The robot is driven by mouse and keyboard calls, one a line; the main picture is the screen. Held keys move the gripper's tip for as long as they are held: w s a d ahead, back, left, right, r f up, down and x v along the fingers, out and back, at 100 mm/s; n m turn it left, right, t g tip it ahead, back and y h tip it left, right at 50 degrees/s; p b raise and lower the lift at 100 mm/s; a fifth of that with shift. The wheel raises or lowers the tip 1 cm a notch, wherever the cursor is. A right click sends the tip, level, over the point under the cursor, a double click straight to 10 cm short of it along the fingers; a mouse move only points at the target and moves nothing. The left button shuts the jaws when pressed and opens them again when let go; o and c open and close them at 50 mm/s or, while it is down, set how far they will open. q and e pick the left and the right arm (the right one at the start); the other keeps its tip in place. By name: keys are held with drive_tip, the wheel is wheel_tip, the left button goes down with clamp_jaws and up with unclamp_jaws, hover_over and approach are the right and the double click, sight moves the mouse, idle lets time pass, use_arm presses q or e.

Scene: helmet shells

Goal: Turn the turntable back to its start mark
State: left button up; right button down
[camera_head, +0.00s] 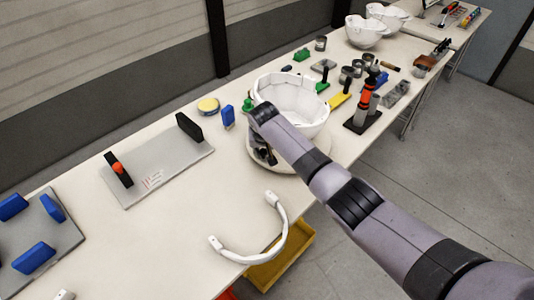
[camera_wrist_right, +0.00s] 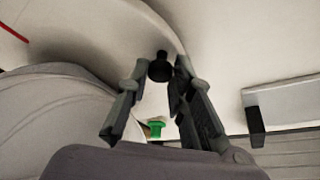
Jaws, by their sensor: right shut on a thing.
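The turntable (camera_head: 318,160) is a round pale disc on the bench, with a white helmet shell (camera_head: 303,104) sitting on it. The shell's open side faces up. My right gripper (camera_head: 262,153) is at the turntable's near left edge, partly hidden behind my own wrist. In the right wrist view the gripper (camera_wrist_right: 160,72) is shut on a dark knob (camera_wrist_right: 160,66) between its fingertips, over the pale disc edge. A thin red line (camera_wrist_right: 14,33) shows at the upper left there; I cannot tell whether it is the start mark. My left gripper is not in view.
A green-topped item (camera_head: 248,104) and a blue block (camera_head: 228,116) stand left of the shell. A grey plate (camera_head: 160,170) lies further left. A white curved band (camera_head: 281,235) lies at the front edge above a yellow bin (camera_head: 290,262). A red-black tool (camera_head: 366,100) stands right.

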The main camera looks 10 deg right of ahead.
drive_tip(key=shift+w+a+m, duration=0.25)
drive_tip(key=shift+m, duration=0.05)
idle(0.4)
drive_tip(key=c, duration=1.4)
unclamp_jaws()
drive_tip(key=v, duration=1.2)
drive_tip(key=shift+a, duration=0.1)
